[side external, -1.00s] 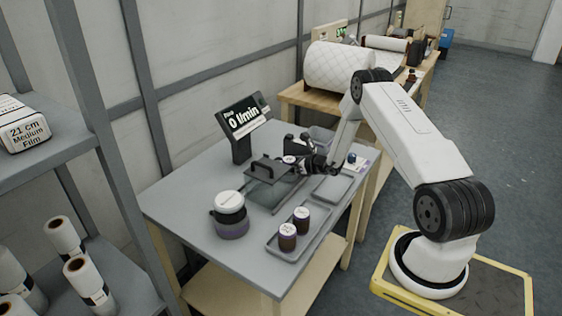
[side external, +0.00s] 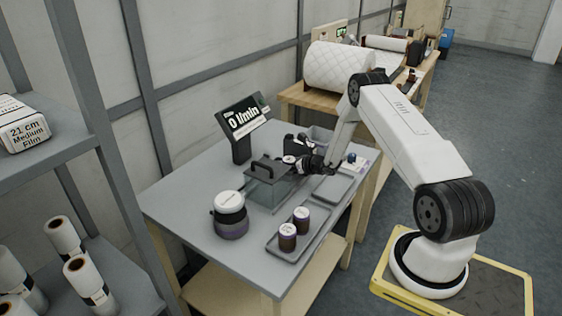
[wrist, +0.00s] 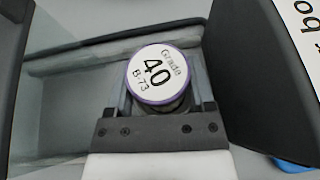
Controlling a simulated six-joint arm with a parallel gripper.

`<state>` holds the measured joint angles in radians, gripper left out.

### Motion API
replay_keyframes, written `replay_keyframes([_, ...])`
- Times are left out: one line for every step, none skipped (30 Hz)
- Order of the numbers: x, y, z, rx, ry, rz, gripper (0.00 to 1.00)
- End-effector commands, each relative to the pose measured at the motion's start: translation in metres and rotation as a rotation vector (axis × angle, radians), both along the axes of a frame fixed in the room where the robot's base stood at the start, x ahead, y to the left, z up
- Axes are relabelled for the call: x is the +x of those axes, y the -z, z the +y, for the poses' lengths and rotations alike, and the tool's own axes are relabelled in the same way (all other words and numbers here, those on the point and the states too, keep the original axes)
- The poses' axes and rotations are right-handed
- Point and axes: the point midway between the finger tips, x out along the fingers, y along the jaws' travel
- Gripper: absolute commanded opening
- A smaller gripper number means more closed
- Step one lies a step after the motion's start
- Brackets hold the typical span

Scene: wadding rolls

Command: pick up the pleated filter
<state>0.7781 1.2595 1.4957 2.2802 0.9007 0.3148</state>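A short round part with a white cap marked "Grade 40 B-73" and a purple rim (wrist: 158,73) shows in the wrist view. I take it for the pleated filter, though its pleats are hidden below the cap. My gripper (wrist: 164,100) has a dark finger on each side of it and appears shut on it. In the side view the white cap (side external: 289,159) shows at the tip of my gripper (side external: 303,163), beside a clear box with a dark handled lid (side external: 266,169). What is under the filter is hidden.
A black display stand (side external: 243,120) stands behind. Another grey tray (side external: 333,188) is near my arm. The table's front left is clear.

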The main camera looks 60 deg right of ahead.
Motion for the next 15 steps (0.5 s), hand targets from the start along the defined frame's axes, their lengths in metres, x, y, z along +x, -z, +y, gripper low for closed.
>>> replay_keyframes([0.0001,-0.0004,-0.0001,0.000,0.000,-0.001,0.10])
replay_keyframes([0.0001,-0.0004,-0.0001,0.000,0.000,-0.001,0.00])
replay_keyframes([0.0001,-0.0004,-0.0001,0.000,0.000,-0.001,0.00])
replay_keyframes([0.0001,-0.0004,-0.0001,0.000,0.000,-0.001,0.00])
replay_keyframes([0.0001,-0.0004,-0.0001,0.000,0.000,-0.001,0.00])
replay_keyframes([0.0002,-0.0005,-0.0001,0.000,0.000,-0.001,0.00])
replay_keyframes([0.0002,-0.0006,-0.0002,0.000,0.000,-0.001,0.00])
replay_keyframes([0.0002,-0.0008,-0.0002,0.000,0.000,-0.001,0.00])
replay_keyframes([0.0002,-0.0012,-0.0002,0.000,0.000,-0.001,0.00])
replay_keyframes([0.0003,-0.0017,-0.0002,0.000,0.000,-0.001,0.00])
replay_keyframes([0.0002,-0.0024,-0.0002,0.000,0.000,-0.001,0.00])
replay_keyframes([0.0003,-0.0037,-0.0003,-0.001,0.000,-0.001,0.00])
replay_keyframes([0.0004,-0.0049,-0.0004,-0.001,0.000,-0.002,0.00])
replay_keyframes([0.0005,-0.0064,-0.0005,-0.001,0.000,-0.002,0.00])
replay_keyframes([0.0008,-0.0088,-0.0007,-0.001,0.000,-0.002,0.00])
